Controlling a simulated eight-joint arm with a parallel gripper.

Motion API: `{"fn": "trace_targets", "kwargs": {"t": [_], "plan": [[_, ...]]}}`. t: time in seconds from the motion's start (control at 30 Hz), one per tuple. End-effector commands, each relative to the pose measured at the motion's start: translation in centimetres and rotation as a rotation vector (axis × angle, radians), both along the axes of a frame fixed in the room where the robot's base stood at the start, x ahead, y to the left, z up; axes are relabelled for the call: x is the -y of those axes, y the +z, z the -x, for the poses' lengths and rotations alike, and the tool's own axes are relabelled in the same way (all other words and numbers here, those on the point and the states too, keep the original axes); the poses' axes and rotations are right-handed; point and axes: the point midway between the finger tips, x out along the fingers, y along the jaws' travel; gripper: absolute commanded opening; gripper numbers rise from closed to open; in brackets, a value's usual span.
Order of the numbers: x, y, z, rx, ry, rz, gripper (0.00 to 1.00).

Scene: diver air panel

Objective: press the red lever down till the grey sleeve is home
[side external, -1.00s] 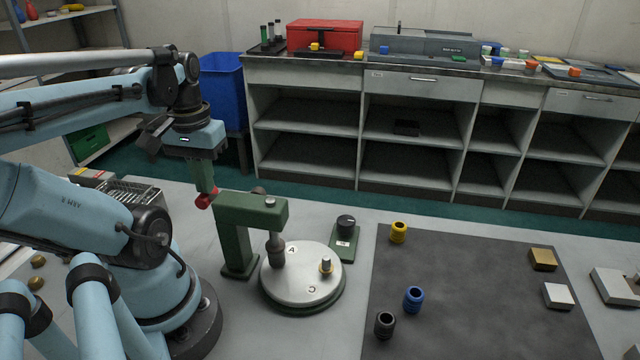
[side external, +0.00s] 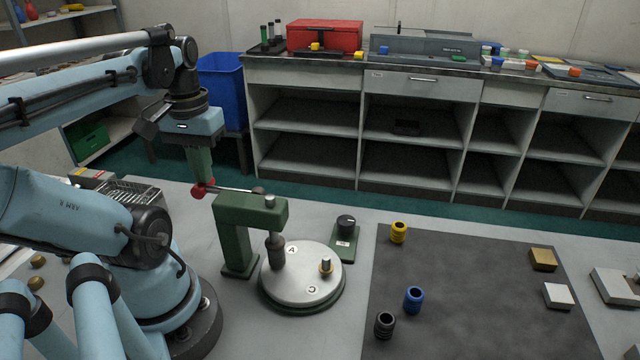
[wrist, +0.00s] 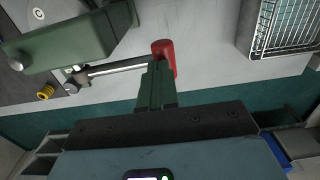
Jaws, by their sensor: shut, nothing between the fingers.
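The green press (side external: 250,212) stands beside my arm. Its lever is a metal rod ending in a red grip (side external: 198,190), raised about level with the press top and pointing left. The red grip also shows in the wrist view (wrist: 164,58). My gripper (side external: 200,180) is shut and empty, its green fingertips right at the red grip from above; whether they touch cannot be told. A grey sleeve (side external: 277,256) is under the press head at the mark A on the round metal plate (side external: 305,285). Its seating is hard to make out.
The plate also carries a bare-topped post (side external: 326,264) near the mark C. A black knob on a green base (side external: 345,225) stands behind it. Yellow (side external: 398,232), blue (side external: 413,299) and black (side external: 384,325) rings lie on the dark mat. A wire basket (side external: 130,195) stands behind my arm.

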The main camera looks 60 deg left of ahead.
Motion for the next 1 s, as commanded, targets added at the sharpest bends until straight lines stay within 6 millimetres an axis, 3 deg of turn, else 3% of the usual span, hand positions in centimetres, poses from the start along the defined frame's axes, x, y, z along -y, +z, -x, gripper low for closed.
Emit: {"fn": "trace_targets", "kwargs": {"t": [1.0], "plan": [[0.0, 5.5, 0.0, -0.001, 0.000, 0.000, 0.00]]}}
